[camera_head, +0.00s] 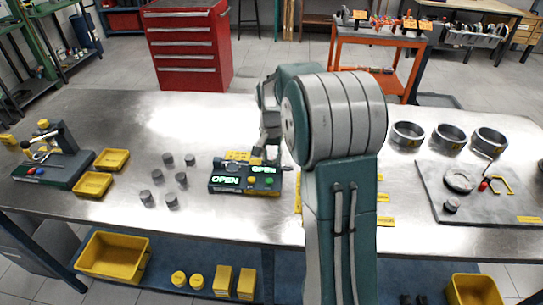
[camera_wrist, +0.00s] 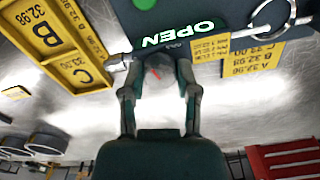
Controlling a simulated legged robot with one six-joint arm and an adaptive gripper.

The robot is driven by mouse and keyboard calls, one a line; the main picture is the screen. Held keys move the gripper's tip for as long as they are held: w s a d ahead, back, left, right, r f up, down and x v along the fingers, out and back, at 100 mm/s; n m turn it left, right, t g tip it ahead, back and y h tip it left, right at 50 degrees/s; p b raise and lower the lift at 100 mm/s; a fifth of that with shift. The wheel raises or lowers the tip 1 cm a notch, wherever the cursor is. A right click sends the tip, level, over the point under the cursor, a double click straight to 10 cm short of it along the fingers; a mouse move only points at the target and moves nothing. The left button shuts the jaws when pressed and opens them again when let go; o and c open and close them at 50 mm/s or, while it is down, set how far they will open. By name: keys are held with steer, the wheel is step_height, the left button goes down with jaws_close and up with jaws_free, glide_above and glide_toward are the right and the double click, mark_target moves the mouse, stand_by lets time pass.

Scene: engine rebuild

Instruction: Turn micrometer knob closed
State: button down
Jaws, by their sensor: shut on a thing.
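The micrometer is mounted on a dark gauge stand (camera_head: 232,188) in the middle of the bench, with two lit green "OPEN" displays. In the wrist view, its round silver frame (camera_wrist: 268,18) is at the upper right, and its grey knob (camera_wrist: 158,78) with a red mark lies between my fingers. A silver end of the shaft (camera_wrist: 116,63) sticks out to the left. My gripper (camera_wrist: 158,88) is shut on the knob, with one finger on each side. In the head view my gripper (camera_head: 269,152) is at the stand's back right, and the knob is hidden.
Several dark cylinders (camera_head: 158,176) stand left of the stand. Yellow trays (camera_head: 92,184) lie further left. Metal rings (camera_head: 449,137) and a grey plate (camera_head: 478,205) with parts are at right. My arm covers yellow labels (camera_head: 384,198). The back left bench is clear.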

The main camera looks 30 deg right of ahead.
steer(key=n, duration=0.7)
steer(key=shift+w, duration=0.15)
steer(key=n, duration=0.4)
steer(key=shift+n, duration=2.1)
steer(key=shift+c, duration=1.8)
jaws_free()
